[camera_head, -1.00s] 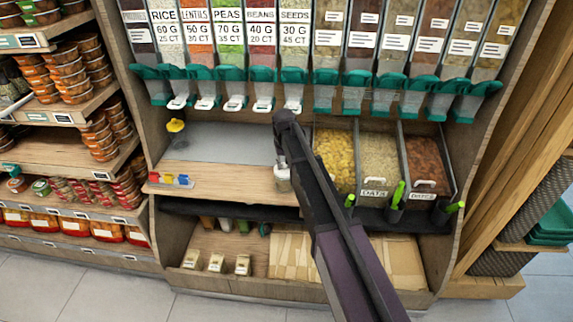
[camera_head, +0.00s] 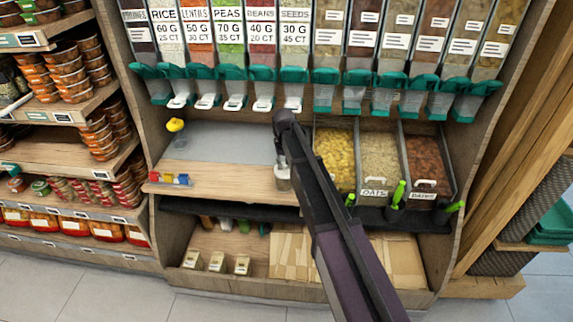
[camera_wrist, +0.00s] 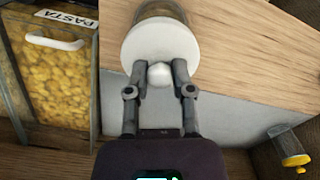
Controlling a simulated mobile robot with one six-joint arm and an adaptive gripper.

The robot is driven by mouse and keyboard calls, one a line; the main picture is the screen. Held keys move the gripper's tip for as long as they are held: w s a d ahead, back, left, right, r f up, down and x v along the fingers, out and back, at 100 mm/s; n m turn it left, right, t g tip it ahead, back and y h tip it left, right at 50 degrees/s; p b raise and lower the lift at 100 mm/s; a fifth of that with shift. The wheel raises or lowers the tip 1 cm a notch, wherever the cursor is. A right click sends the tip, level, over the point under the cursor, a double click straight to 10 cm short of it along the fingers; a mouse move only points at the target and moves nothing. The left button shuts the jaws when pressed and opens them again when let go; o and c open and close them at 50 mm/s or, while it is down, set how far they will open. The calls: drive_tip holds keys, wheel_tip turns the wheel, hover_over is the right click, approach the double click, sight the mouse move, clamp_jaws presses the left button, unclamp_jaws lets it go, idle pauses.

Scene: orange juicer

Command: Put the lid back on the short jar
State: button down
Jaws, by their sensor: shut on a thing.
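My gripper (camera_wrist: 159,82) is shut on the round knob of a white lid (camera_wrist: 158,42) in the wrist view. The short jar (camera_wrist: 163,8) shows just beyond the lid, partly cut off by the picture edge. The lid lines up with its mouth and seems to touch it, but I cannot tell whether it is fully seated. In the head view my gripper (camera_head: 281,160) is over the wooden counter's right part, with the jar (camera_head: 283,183) below it, partly hidden by my arm.
A clear container with a yellow top (camera_head: 176,125) stands at the counter's left. Small coloured blocks (camera_head: 168,178) lie at the front left edge. Bins of pasta (camera_head: 336,155) and other dry food stand close on the right. Dispensers (camera_head: 235,60) hang above. The counter's middle (camera_head: 225,178) is clear.

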idle(0.4)
drive_tip(key=shift+c, duration=2)
unclamp_jaws()
drive_tip(key=o, duration=0.4)
drive_tip(key=shift+r, duration=0.1)
drive_tip(key=shift+r+p, duration=3.4)
drive_tip(key=shift+p, duration=0.15)
clamp_jaws()
